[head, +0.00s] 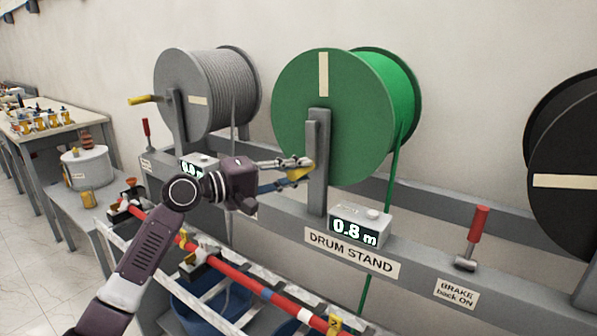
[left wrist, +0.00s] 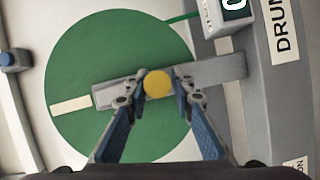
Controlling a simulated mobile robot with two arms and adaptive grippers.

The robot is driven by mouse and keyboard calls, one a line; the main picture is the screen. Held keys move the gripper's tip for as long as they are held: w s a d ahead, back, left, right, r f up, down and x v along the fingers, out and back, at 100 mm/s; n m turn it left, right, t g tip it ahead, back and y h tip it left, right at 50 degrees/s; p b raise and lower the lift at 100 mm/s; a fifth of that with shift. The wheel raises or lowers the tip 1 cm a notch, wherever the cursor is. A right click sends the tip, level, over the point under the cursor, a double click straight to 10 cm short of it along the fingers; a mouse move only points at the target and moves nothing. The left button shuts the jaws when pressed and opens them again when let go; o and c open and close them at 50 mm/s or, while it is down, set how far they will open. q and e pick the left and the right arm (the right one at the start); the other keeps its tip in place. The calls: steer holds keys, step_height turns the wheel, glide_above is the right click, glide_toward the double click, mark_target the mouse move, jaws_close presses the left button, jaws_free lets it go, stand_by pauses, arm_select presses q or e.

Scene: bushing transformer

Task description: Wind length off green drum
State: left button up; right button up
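The green drum (head: 300,105) stands on the grey drum stand with its cream stripe near the top. Green line (head: 393,165) runs down from its right side and reappears below the stand. The counter (head: 358,228) reads 0.8 m. My left gripper (head: 300,172) is at the drum's yellow crank handle (head: 295,175), in front of the grey upright. In the left wrist view, the round yellow handle end (left wrist: 159,84) sits between the fingertips, which appear closed on it from both sides. The right gripper is not in view.
A red brake lever (head: 478,222) stands upright on the right, by a "BRAKE back ON" label. A grey drum (head: 200,90) is left, a black drum (head: 570,150) right. A red-barred rail (head: 255,283) and blue tub (head: 205,300) are below.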

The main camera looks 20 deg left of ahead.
arm_select(q)
steer(key=shift+o, duration=1.4)
steer(key=shift+a, duration=0.1)
steer(key=shift+s, duration=0.1)
steer(key=v, duration=1.1)
steer(key=shift+s+a, duration=0.3)
